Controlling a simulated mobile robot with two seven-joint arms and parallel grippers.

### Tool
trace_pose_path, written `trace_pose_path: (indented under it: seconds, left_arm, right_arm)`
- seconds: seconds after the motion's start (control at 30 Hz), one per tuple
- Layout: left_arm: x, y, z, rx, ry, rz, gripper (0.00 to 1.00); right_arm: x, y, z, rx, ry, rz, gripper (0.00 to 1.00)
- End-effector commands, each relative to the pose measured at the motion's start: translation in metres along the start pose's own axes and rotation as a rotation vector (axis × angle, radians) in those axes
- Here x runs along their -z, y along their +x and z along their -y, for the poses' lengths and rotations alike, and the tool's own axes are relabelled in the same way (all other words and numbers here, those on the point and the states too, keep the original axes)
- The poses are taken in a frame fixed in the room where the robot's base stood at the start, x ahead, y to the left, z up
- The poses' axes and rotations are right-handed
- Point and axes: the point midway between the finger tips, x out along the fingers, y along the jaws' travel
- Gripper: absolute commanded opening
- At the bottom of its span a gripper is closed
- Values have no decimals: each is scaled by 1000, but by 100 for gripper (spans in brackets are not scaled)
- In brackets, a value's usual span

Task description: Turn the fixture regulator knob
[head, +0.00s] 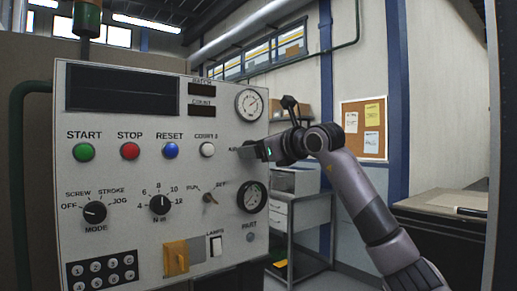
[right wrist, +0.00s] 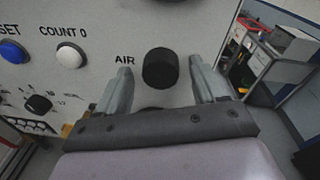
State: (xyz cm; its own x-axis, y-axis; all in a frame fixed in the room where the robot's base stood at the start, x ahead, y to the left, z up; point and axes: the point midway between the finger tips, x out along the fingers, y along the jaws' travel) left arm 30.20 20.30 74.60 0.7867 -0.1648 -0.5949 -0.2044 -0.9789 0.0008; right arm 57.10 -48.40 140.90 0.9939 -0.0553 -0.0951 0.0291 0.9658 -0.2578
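The regulator knob is a round black knob labelled AIR; it shows in the right wrist view (right wrist: 160,68), just ahead of my gripper. In the head view it is hidden behind my right gripper (head: 256,150), which reaches the right side of the grey control panel (head: 120,215) below the upper gauge. In the right wrist view my right gripper (right wrist: 159,72) is open, one finger on each side of the knob. Gaps show between the fingers and the knob. My left gripper is in neither view.
An upper gauge (head: 249,105), a lower gauge (head: 252,197) and the white COUNT 0 button (head: 207,149) surround the knob's place. A grey cart (head: 300,215) stands behind, right of the panel. A workbench (head: 445,205) is at the far right.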

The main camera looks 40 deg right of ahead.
Motion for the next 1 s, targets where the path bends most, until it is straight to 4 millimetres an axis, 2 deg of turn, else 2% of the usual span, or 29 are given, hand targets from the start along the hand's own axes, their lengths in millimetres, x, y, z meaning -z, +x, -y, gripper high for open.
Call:
trace_pose_path:
  seconds: [0.17, 0.4, 0.6, 1.0]
  left_arm:
    - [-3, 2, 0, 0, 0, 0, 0]
    - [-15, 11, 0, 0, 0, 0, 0]
    - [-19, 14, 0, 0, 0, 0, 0]
    - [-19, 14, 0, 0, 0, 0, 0]
  right_arm:
    - [0, -8, 1, 3, -1, 3, 70]
    - [2, -46, 0, 4, -2, 2, 70]
    - [1, -68, 0, 1, -1, 2, 70]
    - [0, -72, 0, 0, 0, 0, 70]
